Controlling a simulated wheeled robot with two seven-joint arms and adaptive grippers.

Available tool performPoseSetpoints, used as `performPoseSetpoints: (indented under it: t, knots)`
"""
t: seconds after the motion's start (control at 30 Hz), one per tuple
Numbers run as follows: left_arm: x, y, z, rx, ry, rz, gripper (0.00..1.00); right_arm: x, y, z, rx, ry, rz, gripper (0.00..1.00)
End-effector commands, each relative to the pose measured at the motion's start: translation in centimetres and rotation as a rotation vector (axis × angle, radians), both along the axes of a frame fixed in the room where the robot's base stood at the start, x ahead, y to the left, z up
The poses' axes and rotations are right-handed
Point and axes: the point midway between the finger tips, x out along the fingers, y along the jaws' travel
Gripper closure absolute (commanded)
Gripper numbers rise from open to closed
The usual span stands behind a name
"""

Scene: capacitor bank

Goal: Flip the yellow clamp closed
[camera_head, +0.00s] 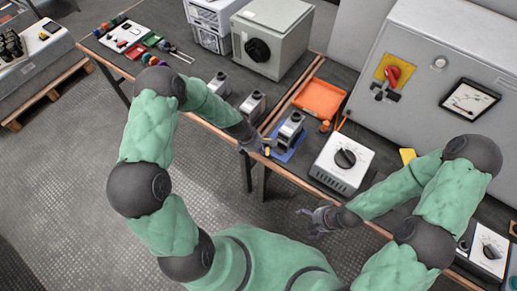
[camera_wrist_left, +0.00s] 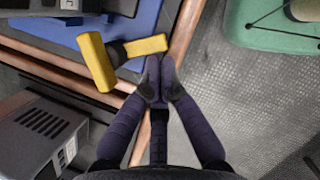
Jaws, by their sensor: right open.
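The yellow clamp (camera_wrist_left: 97,62) shows in the left wrist view as a T-shaped handle with a dark pivot and a second yellow bar (camera_wrist_left: 146,45). It sits at the edge of a blue base (camera_wrist_left: 192,4), near the wooden table edge. In the head view the clamp (camera_head: 266,150) is a small yellow spot by the blue base (camera_head: 291,153), which bears a grey capacitor (camera_head: 291,127). My left gripper (camera_wrist_left: 160,77) has its fingertips together, just below the second bar; contact cannot be told. My right gripper (camera_head: 318,219) is open and empty, in front of the table edge.
A white box with a black dial (camera_head: 341,160) stands right of the blue base. An orange tray (camera_head: 319,98) lies behind it. Two more grey capacitors (camera_head: 252,105) stand to the left. A large grey cabinet (camera_head: 430,65) fills the back right.

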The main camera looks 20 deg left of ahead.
Motion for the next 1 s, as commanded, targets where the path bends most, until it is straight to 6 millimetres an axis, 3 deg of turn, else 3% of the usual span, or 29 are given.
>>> performPoseSetpoints:
  t: [1.0]
  knots:
    - [0.0,-1.1,0.0,0.000,0.002,0.101,1.00,0.0,0.0,2.2,0.000,0.000,0.000,0.00]
